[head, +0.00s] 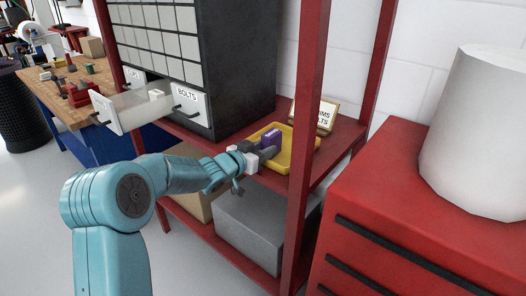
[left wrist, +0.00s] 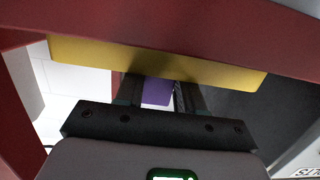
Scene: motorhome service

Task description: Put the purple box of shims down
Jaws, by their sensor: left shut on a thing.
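The purple box of shims (head: 272,138) is small and sits between the fingers of my left gripper (head: 263,153), which is shut on it. In the head view the box shows over the yellow tray (head: 296,148) on the red shelf; I cannot tell whether it touches the tray's floor. In the left wrist view the purple box (left wrist: 157,91) shows between the two dark fingers (left wrist: 157,98), partly hidden. The yellow tray (left wrist: 100,53) crosses above them in that picture. My right gripper is not in view.
A lettered card (head: 325,117) stands behind the tray. A dark drawer cabinet (head: 235,70) stands left of it, with a drawer (head: 135,104) pulled out. A red shelf post (head: 305,100) rises close to the tray's right. A red chest (head: 395,220) stands at the right.

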